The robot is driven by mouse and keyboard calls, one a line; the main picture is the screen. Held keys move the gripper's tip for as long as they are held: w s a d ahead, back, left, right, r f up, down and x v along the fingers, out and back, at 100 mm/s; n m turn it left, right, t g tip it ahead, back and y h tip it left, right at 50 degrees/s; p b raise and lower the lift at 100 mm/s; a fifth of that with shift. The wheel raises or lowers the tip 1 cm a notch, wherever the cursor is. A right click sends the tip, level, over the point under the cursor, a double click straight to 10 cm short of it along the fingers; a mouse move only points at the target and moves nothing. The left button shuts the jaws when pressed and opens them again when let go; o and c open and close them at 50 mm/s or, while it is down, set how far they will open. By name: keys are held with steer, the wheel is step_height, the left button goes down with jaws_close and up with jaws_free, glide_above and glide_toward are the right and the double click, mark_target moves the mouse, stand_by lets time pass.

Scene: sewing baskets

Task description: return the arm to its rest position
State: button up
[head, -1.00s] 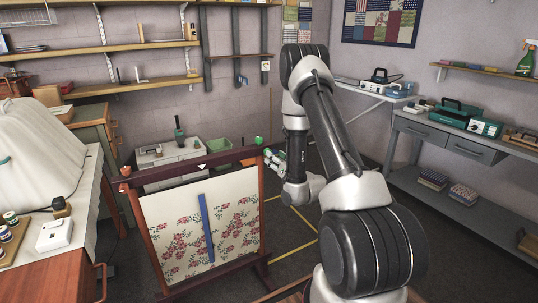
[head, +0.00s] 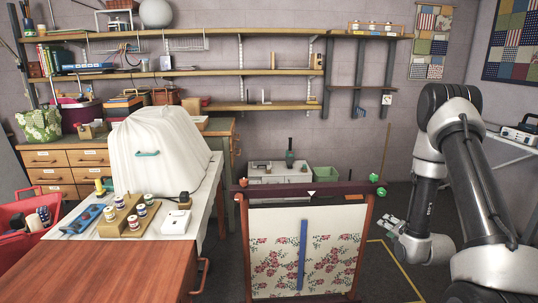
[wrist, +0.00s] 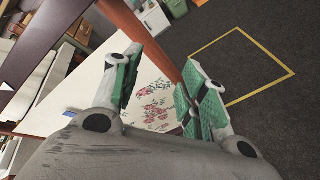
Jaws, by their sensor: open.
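My arm stands at the right side of the head view, bent over at the top, with its wrist hanging low. My gripper (head: 389,226) points left, just right of the floral fabric stand. In the wrist view my gripper (wrist: 160,78) shows two grey fingers with green pads, spread apart. Nothing is held between them. The floral fabric (wrist: 150,98) and the dark floor show beyond the fingers.
The wooden-framed fabric stand (head: 368,240) is close to my gripper. A table with a white-covered object (head: 165,160) and several thread spools stands at left. A yellow floor outline (head: 405,275) lies right of the stand. Shelves (head: 190,72) line the back wall.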

steer(key=s+f+m+g, duration=0.5)
steer(key=s+m+g, duration=0.3)
steer(key=s+m, duration=0.25)
steer(key=s+r+m+g, duration=0.3)
steer(key=s+r+m, duration=0.3)
steer(key=m, duration=0.1)
steer(key=s+a+r+m, duration=0.2)
steer(key=s+r, duration=0.4)
steer(key=r, duration=0.4)
steer(key=s+a+r+m+t, duration=0.1)
steer(key=s+a+r+m, duration=0.2)
steer(key=s+r, duration=0.3)
steer(key=s+a+r+m, duration=0.3)
steer(key=s+a+r, duration=0.2)
steer(key=r, duration=1.1)
steer(key=shift+s+t, duration=0.4)
steer(key=shift+s, duration=0.65)
steer(key=shift+a+m, duration=0.15)
steer(key=shift+m, duration=0.1)
